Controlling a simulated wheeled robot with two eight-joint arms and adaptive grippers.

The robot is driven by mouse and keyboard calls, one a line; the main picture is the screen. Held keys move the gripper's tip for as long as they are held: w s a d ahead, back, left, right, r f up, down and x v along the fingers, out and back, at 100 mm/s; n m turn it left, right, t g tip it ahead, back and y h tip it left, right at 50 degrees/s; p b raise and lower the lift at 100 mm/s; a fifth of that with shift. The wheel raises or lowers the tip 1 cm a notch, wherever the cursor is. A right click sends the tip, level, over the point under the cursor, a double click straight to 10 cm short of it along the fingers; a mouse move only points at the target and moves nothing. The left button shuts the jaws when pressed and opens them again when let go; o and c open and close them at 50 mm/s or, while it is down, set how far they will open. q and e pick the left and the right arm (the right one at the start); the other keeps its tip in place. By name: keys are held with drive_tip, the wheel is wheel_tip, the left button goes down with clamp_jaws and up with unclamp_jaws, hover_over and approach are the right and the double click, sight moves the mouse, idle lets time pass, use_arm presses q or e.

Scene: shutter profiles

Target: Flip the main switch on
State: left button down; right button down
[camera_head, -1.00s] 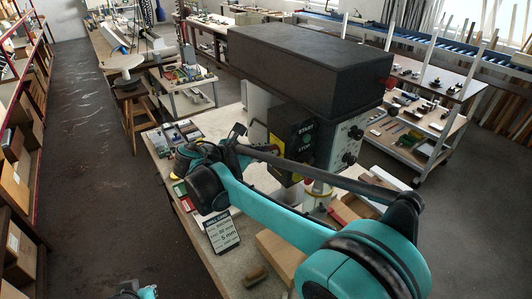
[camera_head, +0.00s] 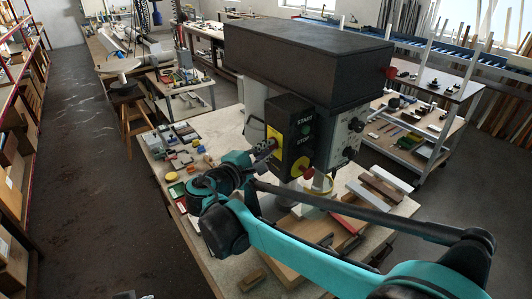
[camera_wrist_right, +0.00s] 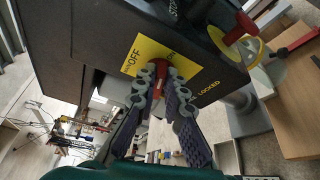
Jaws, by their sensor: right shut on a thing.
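The main switch is a red handle (camera_wrist_right: 160,76) on a yellow plate (camera_wrist_right: 143,54) marked OFF and ON in the right wrist view. The plate (camera_head: 274,140) also shows in the head view, on the left side of the black START/STOP control box (camera_head: 300,122). My right gripper (camera_wrist_right: 160,82) is shut on the red handle, one finger on each side. In the head view the right gripper (camera_head: 264,149) reaches the plate from the left; the handle is hidden there. I cannot tell which mark the handle points to. My left gripper is not in view.
A red mushroom button (camera_wrist_right: 238,28) with a yellow surround sits beside the switch. The large dark machine housing (camera_head: 305,60) overhangs the box. Small parts lie on the bench (camera_head: 170,150) at left; wooden boards (camera_head: 340,220) lie at right, under my right arm.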

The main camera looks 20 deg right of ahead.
drive_tip(key=shift+f+m+t+h+b, duration=0.25)
drive_tip(key=shift+m+b, duration=0.25)
drive_tip(key=shift+m, duration=0.2)
drive_tip(key=shift+f+m+t+h+b, duration=0.15)
drive_tip(key=shift+m+h+b, duration=0.1)
drive_tip(key=shift+m+b, duration=0.35)
drive_tip(key=shift+m, duration=0.4)
drive_tip(key=shift+r, duration=0.1)
drive_tip(key=c, duration=1.6)
unclamp_jaws()
drive_tip(key=shift+d, duration=0.1)
drive_tip(key=v, duration=1.2)
